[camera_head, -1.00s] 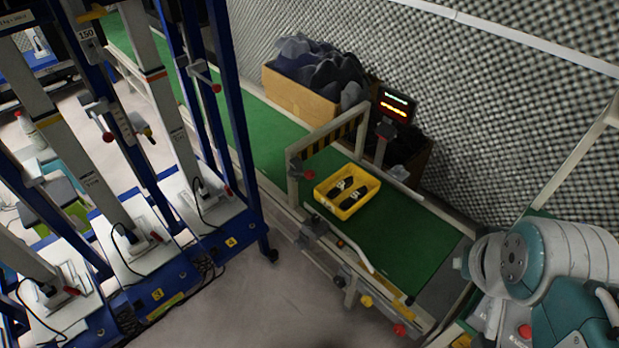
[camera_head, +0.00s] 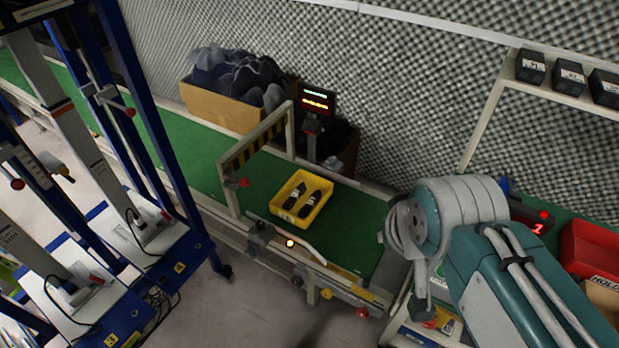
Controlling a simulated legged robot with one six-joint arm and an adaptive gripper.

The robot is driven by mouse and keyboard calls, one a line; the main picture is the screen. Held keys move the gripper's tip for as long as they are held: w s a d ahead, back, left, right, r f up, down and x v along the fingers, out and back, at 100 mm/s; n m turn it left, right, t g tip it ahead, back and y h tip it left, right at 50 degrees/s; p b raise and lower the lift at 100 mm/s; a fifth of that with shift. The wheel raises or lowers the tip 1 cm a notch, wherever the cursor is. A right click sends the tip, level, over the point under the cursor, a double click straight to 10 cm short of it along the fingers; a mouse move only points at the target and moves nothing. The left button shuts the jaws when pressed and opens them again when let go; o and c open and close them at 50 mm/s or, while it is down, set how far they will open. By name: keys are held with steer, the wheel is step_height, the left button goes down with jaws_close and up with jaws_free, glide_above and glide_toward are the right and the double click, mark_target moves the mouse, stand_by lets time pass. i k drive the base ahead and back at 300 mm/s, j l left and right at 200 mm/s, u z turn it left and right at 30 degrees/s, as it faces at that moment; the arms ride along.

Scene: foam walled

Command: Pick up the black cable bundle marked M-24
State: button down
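Two dark bundles with white labels, one on the left (camera_head: 291,200) and one on the right (camera_head: 311,202), lie side by side in a yellow tray (camera_head: 325,190). The label print is too small to read, so I cannot tell whether either is M-24. The tray rests on a green conveyor belt (camera_head: 358,235), just past a striped gate. My arm, teal and white, stands at the lower right, apart from the tray. I cannot make out gripper fingers anywhere in view.
A striped gate (camera_head: 258,143) spans the belt left of the tray. A cardboard box of dark fabric (camera_head: 215,110) and a lit display (camera_head: 317,100) stand behind. Blue-framed stations fill the left. Black boxes (camera_head: 530,67) sit on a shelf above a red bin (camera_head: 592,250).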

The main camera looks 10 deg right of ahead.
mark_target(294, 195)
steer(key=z, duration=1.1)
steer(key=u, duration=1.35)
steer(key=i+j+z, duration=0.25)
steer(key=j+z, duration=0.2)
steer(key=j, duration=0.2)
steer(key=i+j+z, duration=0.25)
steer(key=j, duration=0.15)
steer(key=i+j+z, duration=0.4)
steer(key=k+j, duration=0.05)
steer(key=k, duration=0.05)
